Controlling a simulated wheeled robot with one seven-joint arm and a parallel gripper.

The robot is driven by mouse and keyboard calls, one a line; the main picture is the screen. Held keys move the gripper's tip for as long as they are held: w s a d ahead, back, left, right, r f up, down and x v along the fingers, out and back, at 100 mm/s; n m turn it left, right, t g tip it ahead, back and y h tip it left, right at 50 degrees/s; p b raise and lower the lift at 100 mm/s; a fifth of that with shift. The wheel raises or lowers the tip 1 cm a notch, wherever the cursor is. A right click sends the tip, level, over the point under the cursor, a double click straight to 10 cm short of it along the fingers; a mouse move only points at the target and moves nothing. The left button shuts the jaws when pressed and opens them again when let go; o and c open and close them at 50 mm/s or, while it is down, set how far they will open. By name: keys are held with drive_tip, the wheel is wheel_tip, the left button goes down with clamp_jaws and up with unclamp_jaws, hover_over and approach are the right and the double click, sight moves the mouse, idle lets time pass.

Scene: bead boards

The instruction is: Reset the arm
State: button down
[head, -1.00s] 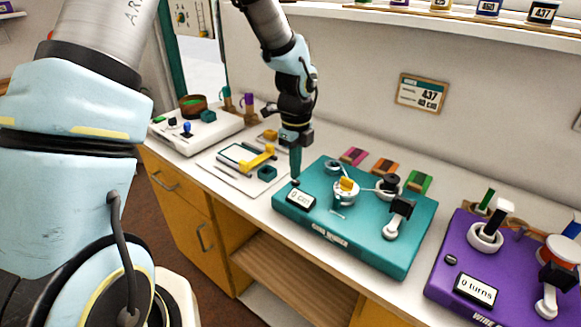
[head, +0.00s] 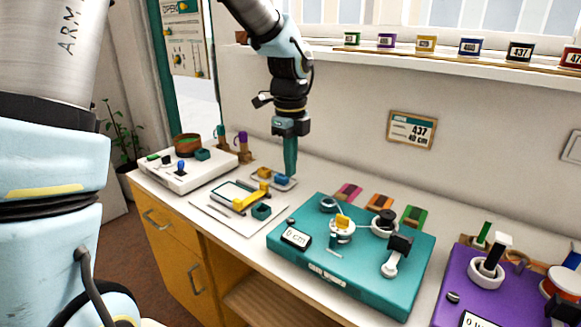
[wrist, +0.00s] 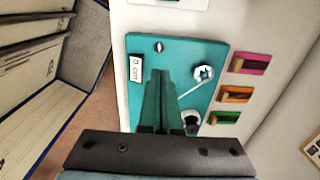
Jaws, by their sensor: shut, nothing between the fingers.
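My gripper (head: 290,176) hangs pointing down, shut and empty, above the counter behind the teal board. Its closed teal fingers also show in the wrist view (wrist: 161,85), in front of the teal board.
A purple board (head: 448,318) is at right. A white box (head: 182,178) and a tray with a yellow lever (head: 255,195) are at left.

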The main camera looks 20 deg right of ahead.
idle(0.3)
drive_tip(key=s+a+f+n, duration=0.1)
drive_tip(key=a+n, duration=1.3)
drive_tip(key=a, duration=0.2)
drive_tip(key=s+a+f+n+t, duration=0.1)
drive_tip(key=s+a+n, duration=0.1)
drive_tip(key=a+n, duration=1.3)
drive_tip(key=shift+s+a+f, duration=0.15)
drive_tip(key=shift+a+f, duration=0.25)
drive_tip(key=shift+a, duration=0.35)
